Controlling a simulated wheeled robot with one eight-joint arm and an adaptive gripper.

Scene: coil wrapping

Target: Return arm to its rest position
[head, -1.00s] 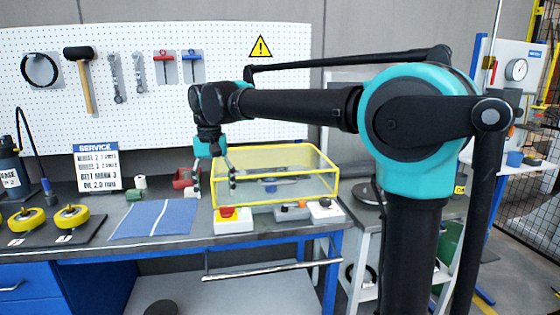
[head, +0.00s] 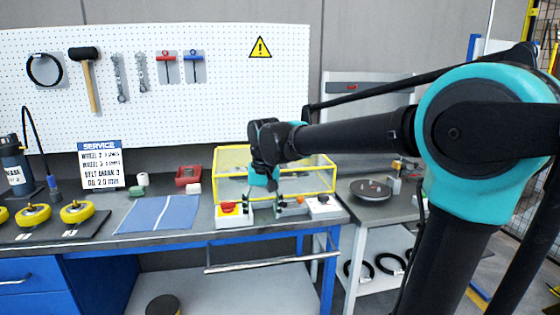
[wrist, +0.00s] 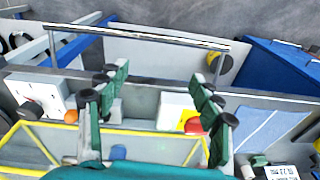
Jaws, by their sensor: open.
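My gripper (head: 268,198) is in front of the yellow-edged clear case (head: 325,176) on the workbench, in the head view. My arm reaches in from the right, and its wrist hides part of the case. In the wrist view my gripper (wrist: 158,112) shows two green fingers with dark pads, spread wide apart with nothing between them. The case's yellow frame (wrist: 62,126) lies beyond and below the fingers there.
A control box with a red button (head: 230,210) and a white switch box (head: 322,207) stand at the bench's front edge. A blue cloth (head: 158,213) lies to the left. A side table with a round dark plate (head: 370,189) stands to the right.

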